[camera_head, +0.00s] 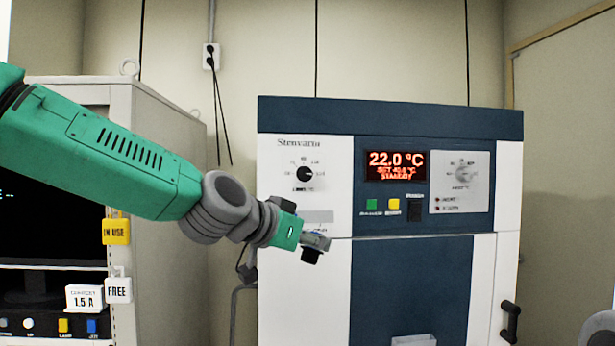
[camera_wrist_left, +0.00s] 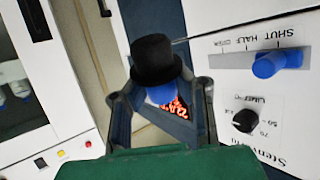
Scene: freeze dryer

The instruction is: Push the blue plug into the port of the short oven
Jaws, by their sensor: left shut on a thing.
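My left gripper (camera_head: 315,243) is shut on the blue plug, in front of the white left panel of the oven (camera_head: 301,300). In the left wrist view, the blue plug (camera_wrist_left: 160,95) shows as a blue body with a wide black end (camera_wrist_left: 155,58) pointing away from my palm, between the fingers of the gripper (camera_wrist_left: 160,88). In the head view its black end points down. I cannot make out the port in either view. My right gripper is not in view.
The oven has a black dial (camera_head: 305,173), a red display (camera_head: 396,165) and a door handle (camera_head: 510,321). In the left wrist view, a blue slider knob (camera_wrist_left: 277,63) sits on a plate marked SHUT, HALF, OPEN. A grey cabinet (camera_head: 165,150) stands at left.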

